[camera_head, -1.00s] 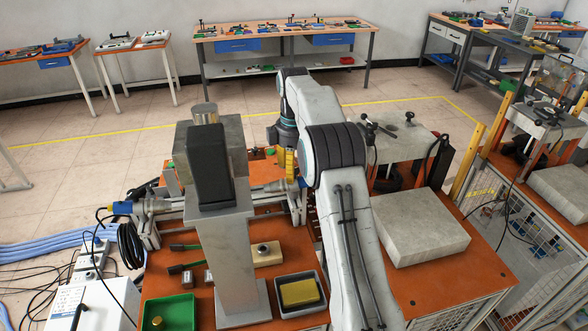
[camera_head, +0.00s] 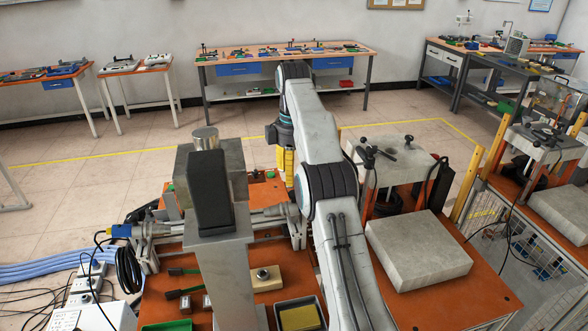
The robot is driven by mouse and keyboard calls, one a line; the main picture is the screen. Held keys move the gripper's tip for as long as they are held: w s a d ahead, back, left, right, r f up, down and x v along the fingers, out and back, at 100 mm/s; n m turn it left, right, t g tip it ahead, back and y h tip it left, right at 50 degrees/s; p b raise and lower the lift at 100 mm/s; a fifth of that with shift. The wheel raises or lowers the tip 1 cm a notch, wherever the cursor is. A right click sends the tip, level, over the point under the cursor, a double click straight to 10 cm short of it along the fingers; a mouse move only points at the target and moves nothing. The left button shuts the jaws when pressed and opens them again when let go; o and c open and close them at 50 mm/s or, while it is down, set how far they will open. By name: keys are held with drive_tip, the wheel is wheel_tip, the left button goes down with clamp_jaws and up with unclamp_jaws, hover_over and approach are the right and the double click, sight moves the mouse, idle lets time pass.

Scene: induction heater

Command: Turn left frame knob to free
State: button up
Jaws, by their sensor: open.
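The induction heater stands in front of me with a metal frame and a grey horizontal shaft (camera_head: 262,221) with a blue end at the left. My arm reaches forward over its right end. My gripper (camera_head: 285,160) shows as a yellow part below the dark wrist, above the frame's right end. Its fingertips are small and partly hidden by the arm, and I see nothing held in it. I cannot make out the left frame knob; the grey column in front covers part of the frame.
The grey column (camera_head: 222,270) with a black block blocks the middle. A grey slab (camera_head: 420,250) lies on the orange table, with a press-like grey block (camera_head: 400,165) behind it. A tray (camera_head: 298,315) with a yellow block is in front. Cables lie at the left.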

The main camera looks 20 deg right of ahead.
drive_tip(key=shift+r, duration=0.3)
drive_tip(key=shift+s+r, duration=0.15)
drive_tip(key=shift+r, duration=0.05)
idle(0.6)
drive_tip(key=shift+a+r, duration=0.15)
drive_tip(key=shift+r, duration=0.05)
drive_tip(key=s+a+r+m+t+b, duration=0.1)
drive_tip(key=s+a+r+m, duration=0.2)
drive_tip(key=s, duration=0.3)
drive_tip(key=s+a+r+m+t+b, duration=0.1)
drive_tip(key=s+a+r+m, duration=0.1)
drive_tip(key=s+a+r, duration=0.3)
drive_tip(key=s+a+f+m+t+b, duration=0.1)
drive_tip(key=s+f+m, duration=0.1)
drive_tip(key=s+f, duration=0.5)
drive_tip(key=s+a+f+m+t+b, duration=0.1)
drive_tip(key=s+f, duration=0.6)
drive_tip(key=s, duration=0.9)
drive_tip(key=a+m, duration=0.1)
drive_tip(key=m, duration=0.1)
drive_tip(key=shift+s+a+f+m+t+b, duration=0.2)
drive_tip(key=shift+f+m+t+b, duration=0.1)
drive_tip(key=shift+f+t+b, duration=0.1)
